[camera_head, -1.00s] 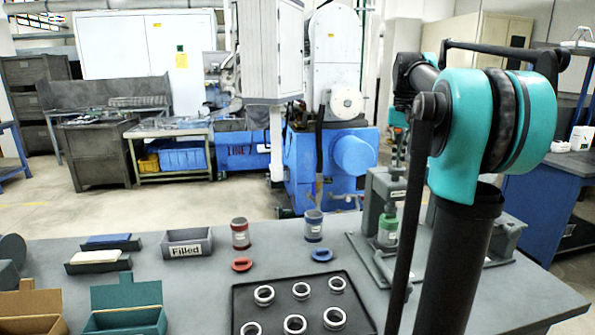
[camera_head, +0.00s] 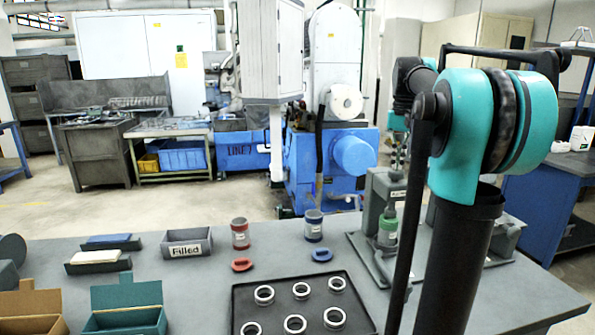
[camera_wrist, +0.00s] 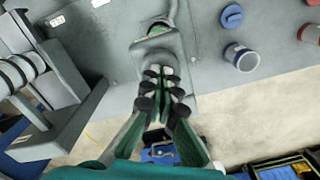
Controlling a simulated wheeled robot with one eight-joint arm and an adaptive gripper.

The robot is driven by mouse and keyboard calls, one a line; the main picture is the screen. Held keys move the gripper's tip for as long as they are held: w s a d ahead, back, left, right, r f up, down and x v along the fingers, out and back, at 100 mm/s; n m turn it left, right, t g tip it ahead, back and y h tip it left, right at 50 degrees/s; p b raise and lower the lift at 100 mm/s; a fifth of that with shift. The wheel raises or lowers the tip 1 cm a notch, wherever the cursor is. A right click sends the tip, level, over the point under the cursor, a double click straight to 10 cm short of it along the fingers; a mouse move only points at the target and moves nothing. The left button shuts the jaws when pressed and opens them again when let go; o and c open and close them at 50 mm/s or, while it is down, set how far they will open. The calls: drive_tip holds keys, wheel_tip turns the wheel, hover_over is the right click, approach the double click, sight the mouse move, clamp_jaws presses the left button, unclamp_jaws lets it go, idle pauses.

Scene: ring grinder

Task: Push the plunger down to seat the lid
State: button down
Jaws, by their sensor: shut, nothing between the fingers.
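The press fixture is grey and stands at the right of the table in the head view, with an upright block (camera_head: 379,188). A container with a green lid (camera_head: 388,222) sits in it, under a grey part that looks like the plunger. In the wrist view a grey part of the fixture (camera_wrist: 154,54) lies just beyond my fingertips, with a green part (camera_wrist: 158,29) behind it. My gripper (camera_wrist: 162,76) is shut and empty, its fingertips close to that grey part. I cannot tell whether they touch.
A red cup (camera_head: 240,233) and a blue cup (camera_head: 313,226) stand left of the fixture, with a red lid (camera_head: 242,265) and a blue lid (camera_head: 321,255) before them. A black tray (camera_head: 262,311) holds several metal rings. A "Filled" bin (camera_head: 187,242) stands further left.

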drive_tip(key=shift+r, duration=0.1)
wheel_tip(320, 180, up, 9)
idle(1.2)
